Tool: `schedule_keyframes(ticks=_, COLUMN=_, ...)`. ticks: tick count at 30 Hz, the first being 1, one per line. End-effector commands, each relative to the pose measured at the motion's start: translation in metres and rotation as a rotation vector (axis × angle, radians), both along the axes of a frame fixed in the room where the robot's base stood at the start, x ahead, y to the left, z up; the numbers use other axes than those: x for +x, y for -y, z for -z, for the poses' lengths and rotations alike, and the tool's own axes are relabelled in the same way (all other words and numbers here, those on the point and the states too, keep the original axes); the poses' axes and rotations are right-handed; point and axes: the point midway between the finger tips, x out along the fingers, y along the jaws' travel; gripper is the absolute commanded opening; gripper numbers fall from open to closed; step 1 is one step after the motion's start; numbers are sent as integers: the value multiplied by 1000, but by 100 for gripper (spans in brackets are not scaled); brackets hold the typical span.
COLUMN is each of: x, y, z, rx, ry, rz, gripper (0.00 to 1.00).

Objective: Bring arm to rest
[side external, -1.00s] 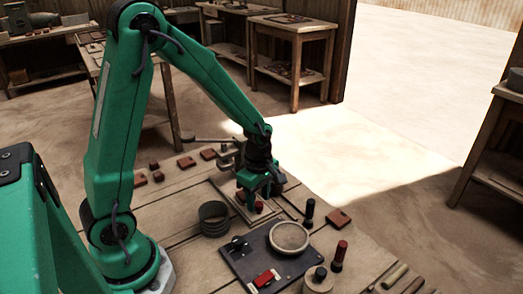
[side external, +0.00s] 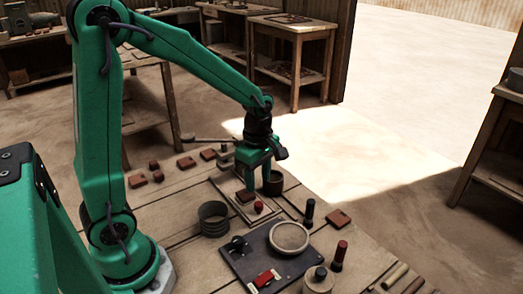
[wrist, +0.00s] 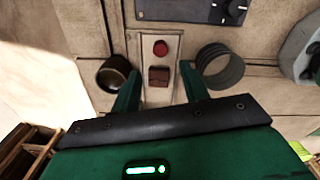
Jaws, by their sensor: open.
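My gripper (side external: 259,177) is open and empty, pointing down above a pale board on the work table. In the wrist view my gripper (wrist: 160,85) shows its two green fingers spread apart, one on each side of the board. On the board (side external: 229,190) are a reddish-brown tile (side external: 245,196) and a small red round knob (side external: 259,207). The tile also shows in the wrist view (wrist: 159,76), between the fingers, with the red knob (wrist: 160,48) beyond it. My arm reaches out over the table from its base at the left.
A dark cup (side external: 273,185) stands beside the board, close to my gripper. A ribbed dark ring (side external: 213,220) and a dark panel (side external: 262,255) with a red switch and round dish (side external: 289,236) are nearby. Several brown tiles (side external: 186,163) lie along the far edge.

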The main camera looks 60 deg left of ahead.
Motion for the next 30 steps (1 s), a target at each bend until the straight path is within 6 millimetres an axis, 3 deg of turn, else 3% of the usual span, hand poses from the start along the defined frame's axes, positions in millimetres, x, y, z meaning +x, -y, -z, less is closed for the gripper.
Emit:
schedule_keyframes(ticks=11, x=-8, y=3, z=-20, rx=7, ry=47, rz=160, gripper=45)
schedule_keyframes(ticks=30, x=-70, y=15, z=-102, rx=167, ry=263, rz=1070, gripper=45)
